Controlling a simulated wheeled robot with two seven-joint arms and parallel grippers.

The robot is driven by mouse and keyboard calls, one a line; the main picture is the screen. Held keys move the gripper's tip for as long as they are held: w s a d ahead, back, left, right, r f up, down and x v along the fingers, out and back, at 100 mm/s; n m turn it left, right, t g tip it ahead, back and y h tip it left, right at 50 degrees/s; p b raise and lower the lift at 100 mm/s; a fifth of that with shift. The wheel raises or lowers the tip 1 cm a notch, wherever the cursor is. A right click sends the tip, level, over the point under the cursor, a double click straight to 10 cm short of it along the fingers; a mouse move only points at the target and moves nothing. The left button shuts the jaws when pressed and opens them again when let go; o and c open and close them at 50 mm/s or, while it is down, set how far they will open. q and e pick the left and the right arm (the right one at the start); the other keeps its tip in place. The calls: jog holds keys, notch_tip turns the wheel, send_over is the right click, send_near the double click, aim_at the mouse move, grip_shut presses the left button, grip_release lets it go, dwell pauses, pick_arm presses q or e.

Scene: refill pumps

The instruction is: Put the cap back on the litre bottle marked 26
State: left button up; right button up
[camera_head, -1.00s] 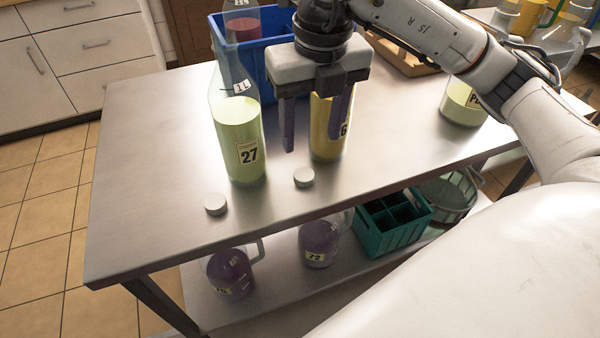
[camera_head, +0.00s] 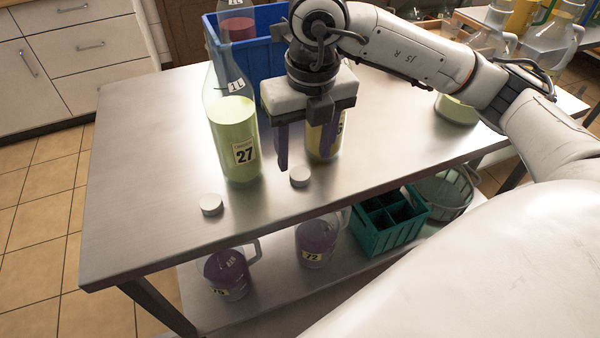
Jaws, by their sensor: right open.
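The bottle (camera_head: 318,150) with yellow liquid stands on the steel table behind my right gripper. Its label is mostly covered; only a last digit like 6 shows, and its top is hidden. A white cap (camera_head: 300,176) lies on the table in front of it. My right gripper (camera_head: 305,162) is open, fingers pointing down, just above and behind that cap, with nothing between the fingers. A second white cap (camera_head: 211,204) lies further left, in front of the bottle marked 27 (camera_head: 235,140), which holds yellow-green liquid. My left gripper is out of view.
A blue crate (camera_head: 262,55) holding a red-filled bottle stands behind. A round container (camera_head: 455,108) of pale liquid is at the right, partly behind my arm. The lower shelf holds purple-filled jugs (camera_head: 228,270) and a green crate (camera_head: 385,225). The steel table's front left (camera_head: 130,220) is clear.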

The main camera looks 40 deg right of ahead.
aim_at(300, 173)
jog(key=f, duration=0.2)
jog(key=w+f, duration=0.1)
jog(key=f, duration=0.2)
jog(key=c, duration=1.1)
